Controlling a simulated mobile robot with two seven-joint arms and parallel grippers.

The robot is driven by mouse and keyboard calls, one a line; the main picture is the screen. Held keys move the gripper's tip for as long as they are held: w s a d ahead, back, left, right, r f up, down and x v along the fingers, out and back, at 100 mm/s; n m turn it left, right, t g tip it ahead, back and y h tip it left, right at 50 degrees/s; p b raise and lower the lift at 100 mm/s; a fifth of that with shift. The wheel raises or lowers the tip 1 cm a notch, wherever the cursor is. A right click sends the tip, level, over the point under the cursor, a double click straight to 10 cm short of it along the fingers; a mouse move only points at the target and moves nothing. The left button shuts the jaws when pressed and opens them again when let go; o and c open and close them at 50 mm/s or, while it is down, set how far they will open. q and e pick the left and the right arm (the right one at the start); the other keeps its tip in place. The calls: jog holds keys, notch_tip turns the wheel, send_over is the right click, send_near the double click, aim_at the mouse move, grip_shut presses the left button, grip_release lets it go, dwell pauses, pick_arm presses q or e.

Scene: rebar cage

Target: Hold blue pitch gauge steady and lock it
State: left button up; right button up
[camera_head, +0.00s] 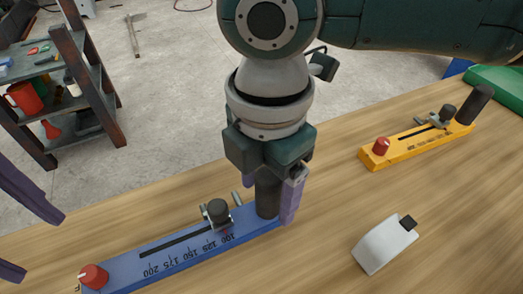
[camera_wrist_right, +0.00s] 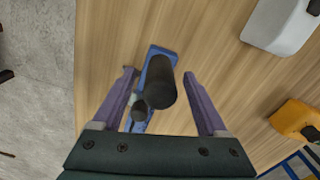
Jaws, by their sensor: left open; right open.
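The blue pitch gauge (camera_head: 165,262) lies on the wooden table at the lower left of the head view. It has a red knob (camera_head: 93,276) at its left end, a black lock knob (camera_head: 218,209) on a metal slider near the 100–125 marks, and a black upright handle (camera_head: 267,195) at its right end. My right gripper (camera_head: 272,205) is open around this handle. In the right wrist view the handle (camera_wrist_right: 160,82) stands between the fingers (camera_wrist_right: 158,74), with gaps on both sides. My left gripper (camera_head: 42,245) is open at the left edge, apart from the gauge.
A yellow gauge (camera_head: 405,147) lies at the back right of the table. A white block with a black tip (camera_head: 380,245) lies at the front right. A green case (camera_head: 500,85) is at the far right. A shelf (camera_head: 60,90) stands on the floor at left.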

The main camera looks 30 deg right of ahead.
jog(key=shift+f, duration=0.85)
grip_shut()
dwell(0.8)
